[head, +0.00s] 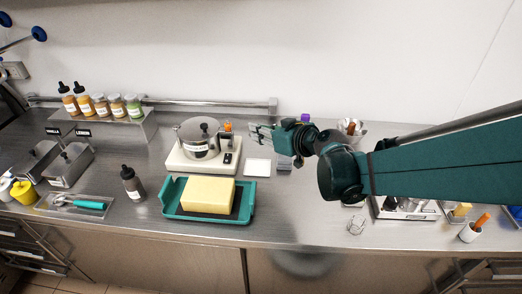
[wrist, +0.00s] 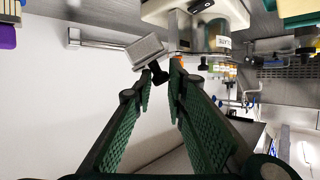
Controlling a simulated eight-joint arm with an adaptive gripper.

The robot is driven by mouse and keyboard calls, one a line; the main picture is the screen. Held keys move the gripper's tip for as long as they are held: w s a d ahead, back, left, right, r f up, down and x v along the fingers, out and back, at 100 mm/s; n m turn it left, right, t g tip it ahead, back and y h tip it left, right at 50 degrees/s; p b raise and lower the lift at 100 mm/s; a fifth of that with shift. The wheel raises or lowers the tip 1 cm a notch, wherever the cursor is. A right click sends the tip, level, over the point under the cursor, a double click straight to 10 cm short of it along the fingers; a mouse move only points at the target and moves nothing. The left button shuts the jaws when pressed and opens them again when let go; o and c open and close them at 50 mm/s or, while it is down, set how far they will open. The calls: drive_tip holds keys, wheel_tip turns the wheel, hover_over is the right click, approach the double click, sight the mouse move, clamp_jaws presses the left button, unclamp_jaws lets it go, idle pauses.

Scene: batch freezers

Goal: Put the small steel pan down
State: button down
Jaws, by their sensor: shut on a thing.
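The small steel pan, a grey metal piece with a dark knob or handle, shows just beyond my fingertips in the wrist view (wrist: 145,50). In the head view the pan (head: 259,132) is a small shiny shape at the left end of my gripper (head: 275,133), right of the lidded pot. My gripper, also seen in the wrist view (wrist: 163,77), is shut on the pan's dark knob or handle. The pan appears held above the counter, tilted in the wrist view. Its far side and exact grip point are hard to make out.
A white square (head: 257,168) and a small grey block (head: 284,165) lie nearby. A teal tray (head: 174,209) holds a yellow block (head: 208,195). The counter (head: 295,210) is clear at front centre.

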drive_tip(key=shift+f, duration=1.75)
drive_tip(key=shift+d, duration=0.1)
drive_tip(key=shift+w+d+m+g+y, duration=0.1)
drive_tip(key=shift+w+m+g+y, duration=0.1)
drive_tip(key=shift+m, duration=0.35)
drive_tip(key=shift+w+d+m+g+y, duration=0.1)
drive_tip(key=shift+m+g+y, duration=0.1)
drive_tip(key=shift+m, duration=0.35)
drive_tip(key=shift+d+r+m+g+y, duration=0.1)
drive_tip(key=shift+r+m+g+y, duration=0.25)
drive_tip(key=shift+m, duration=0.65)
drive_tip(key=shift+f, duration=0.1)
drive_tip(key=shift+f+b, duration=0.8)
drive_tip(key=shift+f, duration=2.1)
drive_tip(key=shift+f+b, duration=0.6)
drive_tip(key=shift+f, duration=1.5)
drive_tip(key=shift+f, duration=0.2)
